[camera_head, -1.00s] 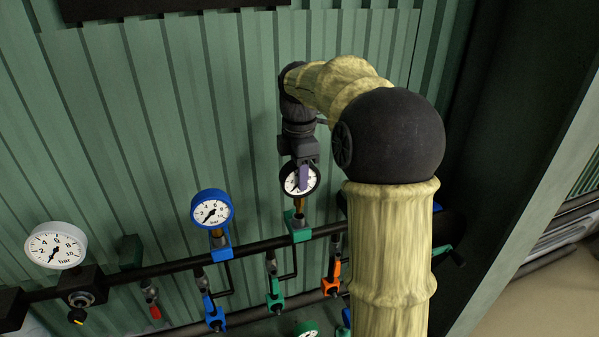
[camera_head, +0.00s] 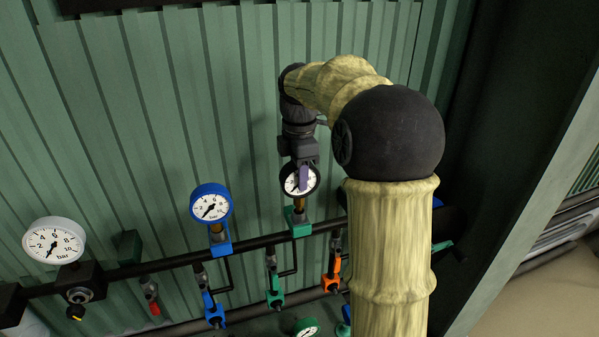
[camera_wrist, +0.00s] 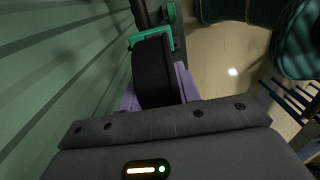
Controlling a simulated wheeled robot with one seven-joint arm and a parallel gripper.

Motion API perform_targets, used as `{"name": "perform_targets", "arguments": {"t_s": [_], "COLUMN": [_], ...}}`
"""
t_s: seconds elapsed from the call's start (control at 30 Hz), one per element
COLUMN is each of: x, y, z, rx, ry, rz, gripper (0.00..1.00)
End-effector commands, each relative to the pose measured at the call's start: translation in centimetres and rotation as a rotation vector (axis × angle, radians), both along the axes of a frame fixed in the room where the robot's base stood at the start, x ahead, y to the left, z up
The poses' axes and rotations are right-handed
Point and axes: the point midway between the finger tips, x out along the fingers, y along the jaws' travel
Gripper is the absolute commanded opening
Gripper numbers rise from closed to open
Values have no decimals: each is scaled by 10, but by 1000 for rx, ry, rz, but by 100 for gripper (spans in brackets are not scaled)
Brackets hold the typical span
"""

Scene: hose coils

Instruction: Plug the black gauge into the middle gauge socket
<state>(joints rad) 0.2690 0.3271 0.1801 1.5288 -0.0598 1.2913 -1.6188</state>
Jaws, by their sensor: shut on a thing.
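The black gauge (camera_head: 300,180) has a white dial and a black rim. In the wrist view my gripper's purple fingers (camera_wrist: 158,90) lie on both sides of the gauge's black case (camera_wrist: 153,72). The gauge stands upright over the green socket (camera_head: 299,225) on the black pipe. Its brass stem (camera_head: 299,204) meets the socket's top; I cannot tell how deep it sits. The green socket's bracket (camera_wrist: 150,36) also shows beyond the gauge in the wrist view.
A blue gauge (camera_head: 211,203) stands on a blue socket (camera_head: 221,247) to the left. A white gauge (camera_head: 54,242) is at the far left. Red, blue, green and orange valves hang below the pipe (camera_head: 262,241). The ribbed green wall (camera_head: 150,110) is close behind.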

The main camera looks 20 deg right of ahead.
Motion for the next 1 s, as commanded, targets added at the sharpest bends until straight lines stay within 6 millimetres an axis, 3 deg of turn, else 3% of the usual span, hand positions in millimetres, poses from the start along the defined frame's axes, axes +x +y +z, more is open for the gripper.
{"name": "perform_targets", "arguments": {"t_s": [1.0], "x": [0], "y": [0], "z": [-21], "rx": [0], "ry": [0], "rz": [0], "gripper": [5]}}
